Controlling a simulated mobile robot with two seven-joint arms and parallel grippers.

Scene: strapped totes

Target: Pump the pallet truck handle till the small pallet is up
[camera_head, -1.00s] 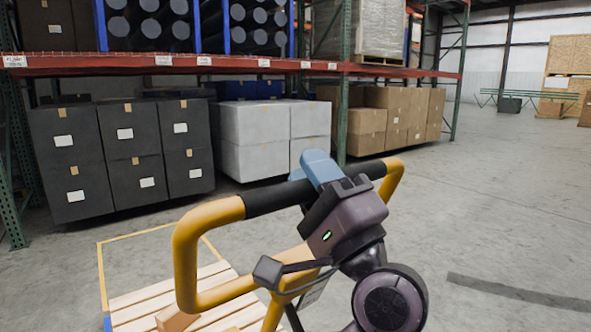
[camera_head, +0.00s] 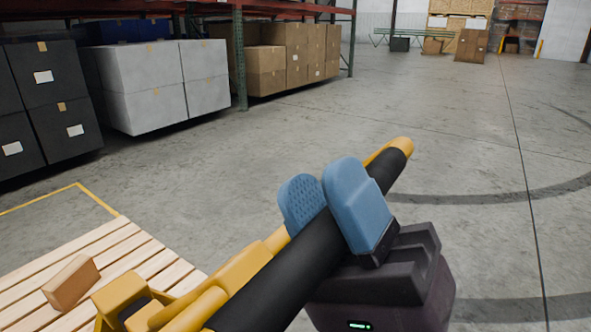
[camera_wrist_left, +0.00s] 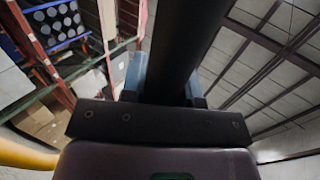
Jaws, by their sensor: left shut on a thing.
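The pallet truck handle is a yellow loop with a black grip bar (camera_head: 285,262), slanting across the lower middle of the head view. My left gripper (camera_head: 335,208) is shut on the black bar, with a blue finger on either side of it. In the left wrist view the bar (camera_wrist_left: 178,45) runs between the two blue fingers (camera_wrist_left: 165,85). The small pallet (camera_head: 135,255) is light wood and shows at the lower left. My right gripper is not in view.
A yellow floor line (camera_head: 80,186) borders the pallet's spot. Black boxes (camera_head: 55,100), white boxes (camera_head: 150,85) and brown cartons (camera_head: 285,60) stand under the rack with the green upright (camera_head: 239,60). The concrete floor to the right is clear.

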